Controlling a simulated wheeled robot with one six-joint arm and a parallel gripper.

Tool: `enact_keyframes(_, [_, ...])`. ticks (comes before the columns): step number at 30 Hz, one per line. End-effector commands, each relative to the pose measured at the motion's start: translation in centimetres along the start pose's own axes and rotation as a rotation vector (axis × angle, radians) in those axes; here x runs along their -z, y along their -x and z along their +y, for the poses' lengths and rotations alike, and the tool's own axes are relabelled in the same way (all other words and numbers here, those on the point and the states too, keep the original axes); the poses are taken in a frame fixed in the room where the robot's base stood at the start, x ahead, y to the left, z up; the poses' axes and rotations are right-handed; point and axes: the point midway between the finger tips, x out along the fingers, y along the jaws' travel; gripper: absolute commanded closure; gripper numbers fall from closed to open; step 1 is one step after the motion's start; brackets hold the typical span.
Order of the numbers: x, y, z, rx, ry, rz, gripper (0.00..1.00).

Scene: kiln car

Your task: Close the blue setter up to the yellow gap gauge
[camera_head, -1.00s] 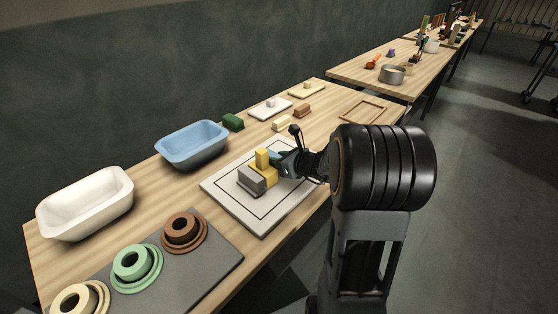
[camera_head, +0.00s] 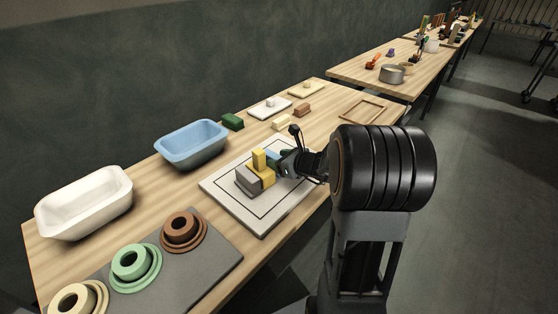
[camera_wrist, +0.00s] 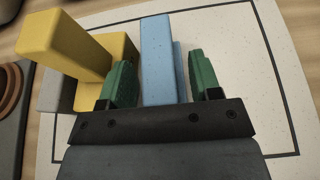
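The blue setter (camera_wrist: 157,58) stands on a pale board with a dark outline (camera_head: 222,191). In the wrist view its upright part is between my gripper's green fingers (camera_wrist: 161,80); a strip of its lower part shows to the right. The fingers look open, with a visible gap on the right side; contact on the left cannot be told. The yellow gap gauge (camera_wrist: 62,42), a base with an upright post, is just left of the setter. A grey block (camera_head: 248,180) is against the gauge's other side.
A blue tub (camera_head: 192,145) and a white tub (camera_head: 85,203) stand along the wall side. A grey slab holds brown (camera_head: 182,228), green and cream ring pieces at the front. Several small blocks lie beyond the board. The board's right part is clear.

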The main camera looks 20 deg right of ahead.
Motion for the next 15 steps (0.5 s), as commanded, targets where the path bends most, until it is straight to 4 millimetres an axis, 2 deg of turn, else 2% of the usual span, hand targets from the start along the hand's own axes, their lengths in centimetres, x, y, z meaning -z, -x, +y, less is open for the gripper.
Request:
enact_keyframes(10, [0.0, 0.4, 0.0, 0.0, 0.0, 0.001, 0.39])
enact_keyframes(15, [-0.1, 2.7, -0.1, 0.003, 0.0, 0.0, 0.39])
